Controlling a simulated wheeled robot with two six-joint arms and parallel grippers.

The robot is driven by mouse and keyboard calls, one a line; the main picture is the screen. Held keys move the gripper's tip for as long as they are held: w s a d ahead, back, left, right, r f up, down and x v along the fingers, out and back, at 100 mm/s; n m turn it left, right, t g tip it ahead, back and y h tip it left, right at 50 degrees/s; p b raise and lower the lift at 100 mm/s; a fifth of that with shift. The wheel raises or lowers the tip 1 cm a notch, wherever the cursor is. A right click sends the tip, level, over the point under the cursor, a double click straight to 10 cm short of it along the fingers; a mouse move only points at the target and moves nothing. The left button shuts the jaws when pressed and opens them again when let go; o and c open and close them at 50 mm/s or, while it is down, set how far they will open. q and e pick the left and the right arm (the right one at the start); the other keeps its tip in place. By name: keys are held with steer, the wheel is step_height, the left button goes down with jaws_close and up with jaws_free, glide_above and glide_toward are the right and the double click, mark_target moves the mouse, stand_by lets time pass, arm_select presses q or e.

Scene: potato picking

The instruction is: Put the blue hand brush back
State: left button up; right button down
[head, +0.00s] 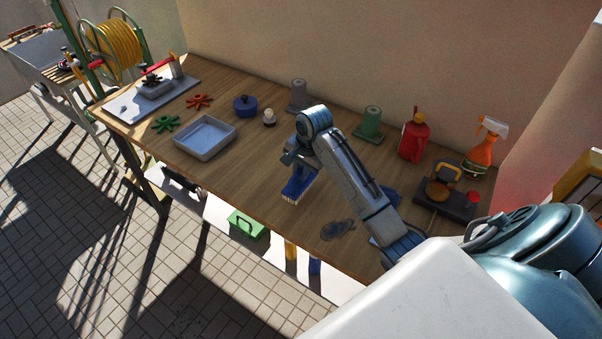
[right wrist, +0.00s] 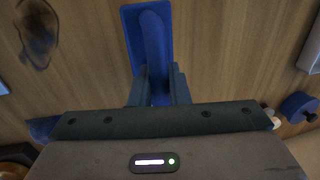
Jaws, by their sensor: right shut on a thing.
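The blue hand brush (head: 297,188) is in my right gripper (head: 297,160), over the middle of the wooden table. Its pale bristles show at its lower edge. In the right wrist view the blue brush (right wrist: 148,28) extends away from the camera, and the fingers of my right gripper (right wrist: 155,88) are closed around its handle. I cannot tell whether the bristles touch the table. My left gripper is out of view.
The wooden table (head: 245,175) has a grey tray (head: 205,138), a blue pot (head: 245,105), a red canister (head: 413,138) and an orange spray bottle (head: 482,145). A blue item (head: 393,197) is partly hidden behind my right arm.

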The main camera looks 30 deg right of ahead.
steer(key=shift+w+d, duration=0.2)
steer(key=shift+w, duration=0.1)
steer(key=shift+w+d+f+p, duration=0.15)
steer(key=shift+f+p, duration=0.05)
steer(key=shift+p, duration=0.25)
step_height(320, 180, down, 3)
steer(key=shift+r+p, duration=0.2)
steer(key=shift+p, duration=0.5)
steer(key=shift+f, duration=0.35)
steer(key=shift+f, duration=0.15)
steer(key=c, duration=1.4)
jaws_free()
